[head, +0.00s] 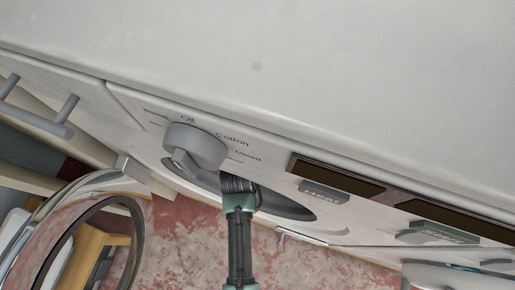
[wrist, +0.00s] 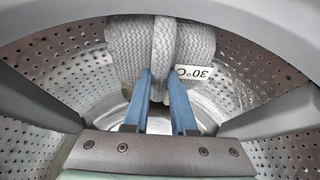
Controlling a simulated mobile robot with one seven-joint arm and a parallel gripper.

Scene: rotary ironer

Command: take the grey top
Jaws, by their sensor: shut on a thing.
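The grey top (wrist: 195,48) is a bundle of grey ribbed knit at the back of the perforated metal drum (wrist: 70,65), in the wrist view. A white tag (wrist: 200,75) reading "30°C" upside down shows at its right. My gripper (wrist: 162,78) is inside the drum, its two blue fingers shut on a raised fold in the middle of the top. In the head view my arm reaches into the round opening (head: 285,203) under the control panel. The fingers and the top are hidden there.
The white machine's top (head: 300,60) fills the upper head view. Its panel has a grey knob (head: 195,146), dark displays (head: 337,178) and buttons. A round door (head: 120,215) stands open at lower left. The drum rim (wrist: 230,12) surrounds my gripper closely.

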